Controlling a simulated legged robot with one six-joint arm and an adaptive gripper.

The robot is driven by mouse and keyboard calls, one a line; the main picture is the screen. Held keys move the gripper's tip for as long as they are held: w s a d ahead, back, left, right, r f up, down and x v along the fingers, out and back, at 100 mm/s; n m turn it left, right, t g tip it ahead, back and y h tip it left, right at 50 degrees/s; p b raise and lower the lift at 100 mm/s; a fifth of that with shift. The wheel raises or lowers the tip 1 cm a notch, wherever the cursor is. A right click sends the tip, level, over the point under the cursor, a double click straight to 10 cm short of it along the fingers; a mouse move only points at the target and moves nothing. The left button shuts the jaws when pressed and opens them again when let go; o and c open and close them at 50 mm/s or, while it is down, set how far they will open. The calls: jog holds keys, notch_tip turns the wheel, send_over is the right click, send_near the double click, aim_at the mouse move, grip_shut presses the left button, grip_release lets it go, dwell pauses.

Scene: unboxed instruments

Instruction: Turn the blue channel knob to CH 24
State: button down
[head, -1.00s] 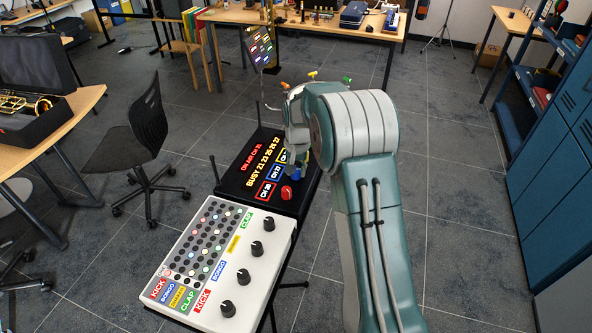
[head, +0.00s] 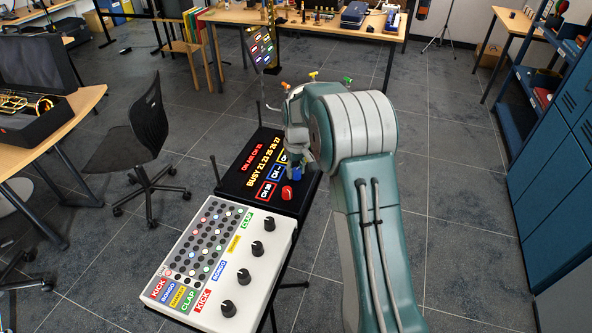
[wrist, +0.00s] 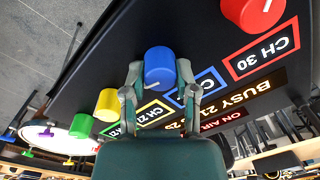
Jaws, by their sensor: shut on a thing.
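The blue channel knob (wrist: 160,66) is in the middle of the wrist view, on the black panel. My gripper (wrist: 159,80) has one finger on each side of it and is shut on it. In the head view the blue knob (head: 297,173) shows partly below my gripper (head: 301,163). The blue-framed display (head: 277,174) beside it seems to read "CH" and dashes; in the wrist view my finger covers part of this display (wrist: 210,82). The panel's lit text (head: 265,162) reads "BUSY 21 23 25 26 27".
A red knob (wrist: 252,12) with a "CH 30" display (wrist: 262,50) sits beside the blue one. Yellow (wrist: 108,105) and green (wrist: 81,126) knobs are on the other side. A white drum-machine box (head: 218,262) stands in front of the panel.

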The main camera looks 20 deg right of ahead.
aim_at(295, 168)
jog(key=n, duration=0.5)
jog(key=shift+s+a+f+n, duration=0.1)
jog(key=shift+f+n, duration=0.1)
jog(key=shift+n, duration=0.2)
dwell(0.4)
jog(key=shift+c, duration=1.9)
grip_release()
jog(key=shift+r, duration=0.15)
notch_tip(295, 168, up, 12)
jog(key=shift+w, duration=0.25)
